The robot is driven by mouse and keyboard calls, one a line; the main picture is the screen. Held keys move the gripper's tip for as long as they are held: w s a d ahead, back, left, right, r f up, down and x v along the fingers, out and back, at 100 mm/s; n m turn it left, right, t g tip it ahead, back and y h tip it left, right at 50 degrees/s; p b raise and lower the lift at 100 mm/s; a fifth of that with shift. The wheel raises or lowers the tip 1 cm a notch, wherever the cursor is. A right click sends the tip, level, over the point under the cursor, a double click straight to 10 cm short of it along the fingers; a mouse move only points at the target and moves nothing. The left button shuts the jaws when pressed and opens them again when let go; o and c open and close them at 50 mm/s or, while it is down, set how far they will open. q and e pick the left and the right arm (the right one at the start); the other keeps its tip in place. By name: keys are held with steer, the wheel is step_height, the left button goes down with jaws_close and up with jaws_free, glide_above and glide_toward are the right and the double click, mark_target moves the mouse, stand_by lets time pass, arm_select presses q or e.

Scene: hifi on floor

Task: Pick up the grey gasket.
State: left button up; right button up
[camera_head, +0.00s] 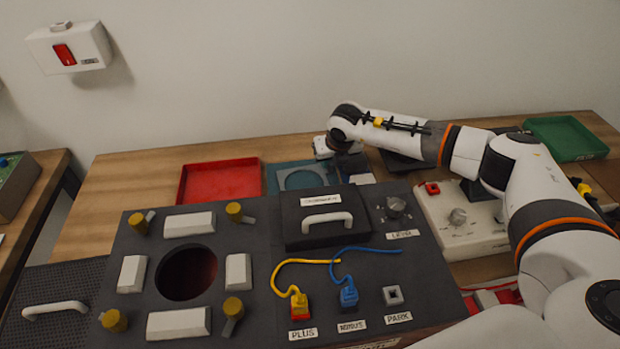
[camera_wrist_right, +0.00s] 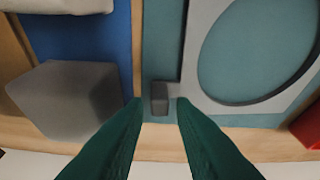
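The grey gasket (camera_wrist_right: 194,45) is a flat plate with a large round opening and a small dark tab on its edge. It lies on a teal surface in the right wrist view; in the head view the gasket (camera_head: 322,171) is partly hidden by my right arm. My right gripper (camera_wrist_right: 159,103) is open, with its two dark green fingers on either side of the tab as seen from the wrist. I cannot tell whether they touch it. In the head view my right gripper (camera_head: 350,163) is above the table, to the right of the gasket. My left gripper is not in view.
A red tray (camera_head: 220,182) lies left of the gasket and a green tray (camera_head: 566,137) at the far right. A dark console (camera_head: 250,262) with cables and a handle stands in front. A grey block (camera_wrist_right: 70,98) sits near the gripper.

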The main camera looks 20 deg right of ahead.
steer(key=shift+w+f, duration=0.25)
steer(key=shift+f, duration=0.35)
jaws_close()
step_height(320, 180, up, 11)
steer(key=shift+b, duration=0.35)
steer(key=shift+r, duration=0.1)
